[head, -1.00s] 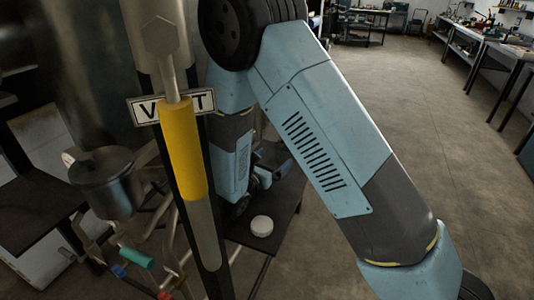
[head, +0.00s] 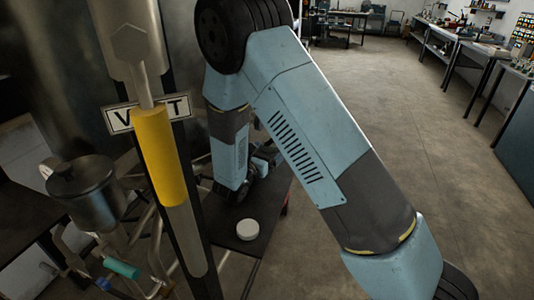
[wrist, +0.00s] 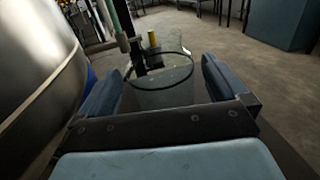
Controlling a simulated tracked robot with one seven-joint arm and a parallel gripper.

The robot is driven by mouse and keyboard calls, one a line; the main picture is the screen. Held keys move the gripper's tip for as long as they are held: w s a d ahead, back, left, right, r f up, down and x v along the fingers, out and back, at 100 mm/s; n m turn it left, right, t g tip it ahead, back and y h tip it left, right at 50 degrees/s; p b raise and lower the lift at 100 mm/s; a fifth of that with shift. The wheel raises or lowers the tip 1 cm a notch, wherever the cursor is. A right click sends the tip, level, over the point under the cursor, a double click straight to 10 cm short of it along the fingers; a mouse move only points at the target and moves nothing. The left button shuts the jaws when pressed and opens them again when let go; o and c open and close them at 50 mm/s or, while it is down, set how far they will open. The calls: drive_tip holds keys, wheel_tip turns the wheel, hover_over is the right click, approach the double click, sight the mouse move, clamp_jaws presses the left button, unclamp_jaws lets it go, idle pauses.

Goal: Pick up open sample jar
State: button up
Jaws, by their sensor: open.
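The open sample jar (wrist: 165,98) is clear glass with a dark ring at its rim. In the wrist view it stands between the two fingers of my gripper (wrist: 161,66). The fingers are apart, one on each side of the jar; I cannot tell whether either touches it. In the head view my gripper (head: 262,160) is small and partly hidden behind my own arm, and I cannot make out the jar there. A white round lid-like disc (head: 248,229) lies on the dark shelf nearer the head camera.
The dark shelf (head: 222,240) is narrow. A yellow-sleeved lever (head: 160,160), a sign (head: 120,119) and a metal pot (head: 88,195) crowd the left. A large metal vessel (wrist: 35,60) is close on the left in the wrist view. Open floor (head: 400,150) lies to the right.

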drive_tip(key=shift+c, duration=0.4)
drive_tip(key=c, duration=1.1)
drive_tip(key=shift+r, duration=0.1)
drive_tip(key=shift+c, duration=0.2)
